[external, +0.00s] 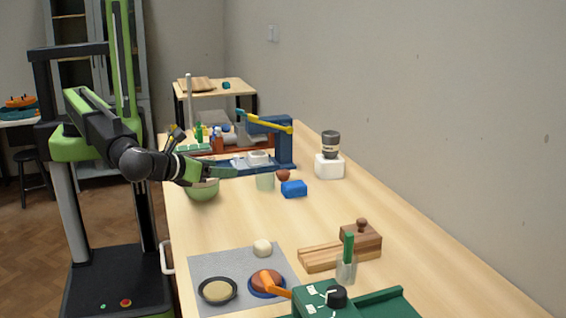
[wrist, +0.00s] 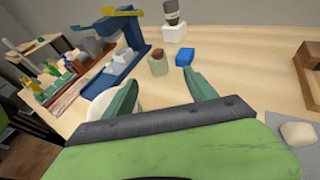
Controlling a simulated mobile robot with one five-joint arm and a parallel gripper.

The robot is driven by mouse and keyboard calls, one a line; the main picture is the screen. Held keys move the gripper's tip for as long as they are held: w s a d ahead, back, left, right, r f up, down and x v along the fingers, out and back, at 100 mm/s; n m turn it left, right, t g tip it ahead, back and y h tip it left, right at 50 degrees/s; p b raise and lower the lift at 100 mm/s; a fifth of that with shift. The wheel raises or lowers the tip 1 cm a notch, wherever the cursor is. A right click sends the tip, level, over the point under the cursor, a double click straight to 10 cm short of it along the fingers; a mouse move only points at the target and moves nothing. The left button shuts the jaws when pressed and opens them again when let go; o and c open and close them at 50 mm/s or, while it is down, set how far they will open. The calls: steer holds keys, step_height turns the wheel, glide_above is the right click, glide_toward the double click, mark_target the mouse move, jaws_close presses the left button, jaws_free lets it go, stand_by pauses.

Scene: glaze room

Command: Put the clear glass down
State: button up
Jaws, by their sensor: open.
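The clear glass (external: 265,182) is pale, greenish and see-through. It stands upright on the wooden table, just right of my gripper in the external view. In the wrist view the glass (wrist: 158,68) is ahead of the gap between my fingers, with a reddish-brown thing showing at its top. My gripper (external: 230,172) is open and empty, over the far side of a green bowl. In the wrist view my gripper's fingers (wrist: 163,88) are spread wide, apart from the glass.
A green bowl (external: 203,191) is below my gripper. A blue block (external: 293,189), a small reddish-brown thing (external: 283,175) and a blue stand with a yellow arm (external: 270,145) surround the glass. A grey mat (external: 205,265) lies nearer. The table's middle right is clear.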

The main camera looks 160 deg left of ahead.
step_height(320, 180, down, 3)
steer(key=s+a, duration=0.2)
steer(key=b, duration=0.7)
glide_toward(265, 173)
steer(key=shift+n+g, duration=0.3)
steer(key=a, duration=0.2)
steer(key=s+a+f, duration=0.1)
steer(key=a, duration=0.2)
steer(key=s+a+f, duration=0.1)
steer(key=a, duration=0.1)
steer(key=shift+s+a+f, duration=0.2)
steer(key=shift+a+f, duration=0.05)
steer(key=shift+r+p, duration=0.1)
steer(key=shift+p, duration=0.2)
jaws_close()
